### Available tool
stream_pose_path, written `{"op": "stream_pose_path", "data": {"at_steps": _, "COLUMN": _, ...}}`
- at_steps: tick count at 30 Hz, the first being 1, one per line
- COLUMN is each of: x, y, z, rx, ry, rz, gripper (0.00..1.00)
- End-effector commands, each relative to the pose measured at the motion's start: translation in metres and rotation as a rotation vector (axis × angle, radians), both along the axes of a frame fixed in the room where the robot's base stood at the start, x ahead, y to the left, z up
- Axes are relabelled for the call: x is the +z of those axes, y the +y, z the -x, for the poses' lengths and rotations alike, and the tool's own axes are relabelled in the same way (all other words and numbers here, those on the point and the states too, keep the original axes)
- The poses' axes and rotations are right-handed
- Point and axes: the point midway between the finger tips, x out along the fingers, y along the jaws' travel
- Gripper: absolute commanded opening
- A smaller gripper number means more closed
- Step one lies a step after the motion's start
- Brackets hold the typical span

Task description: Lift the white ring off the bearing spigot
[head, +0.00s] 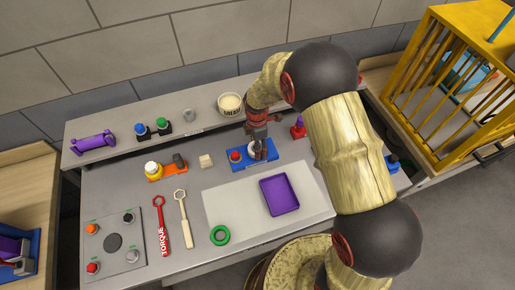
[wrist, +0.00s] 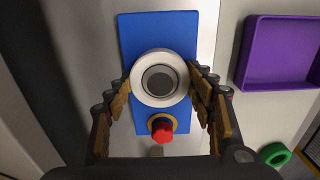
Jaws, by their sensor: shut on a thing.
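The white ring (wrist: 159,101) sits around the grey round bearing spigot (wrist: 159,80) on a blue plate (wrist: 157,35). My gripper (wrist: 160,82) has one finger on each side of the ring, both touching its outer edge, and is shut on it. In the head view, my gripper (head: 258,143) reaches down to the blue plate (head: 240,164) from above and partly hides the white ring (head: 252,149). Whether the ring is raised above the plate, I cannot tell.
A red knob (wrist: 162,130) with a yellow collar stands on the same plate, close to the ring. A purple tray (head: 279,195) and a green ring (head: 219,235) lie in front. A white tub (head: 230,104) stands on the shelf behind. A yellow cage (head: 450,80) stands at right.

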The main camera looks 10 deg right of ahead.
Motion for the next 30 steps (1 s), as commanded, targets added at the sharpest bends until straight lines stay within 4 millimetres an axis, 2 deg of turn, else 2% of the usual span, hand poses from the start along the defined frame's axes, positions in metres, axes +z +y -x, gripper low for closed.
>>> {"op": "stream_pose_path", "data": {"at_steps": 10, "x": -0.0001, "y": 0.0000, "z": -0.0001, "rx": 0.000, "ry": 0.000, "rz": 0.000, "gripper": 0.14}}
{"op": "stream_pose_path", "data": {"at_steps": 30, "x": 0.0087, "y": 0.0001, "z": -0.0005, "rx": 0.000, "ry": -0.001, "rz": 0.000, "gripper": 0.14}}
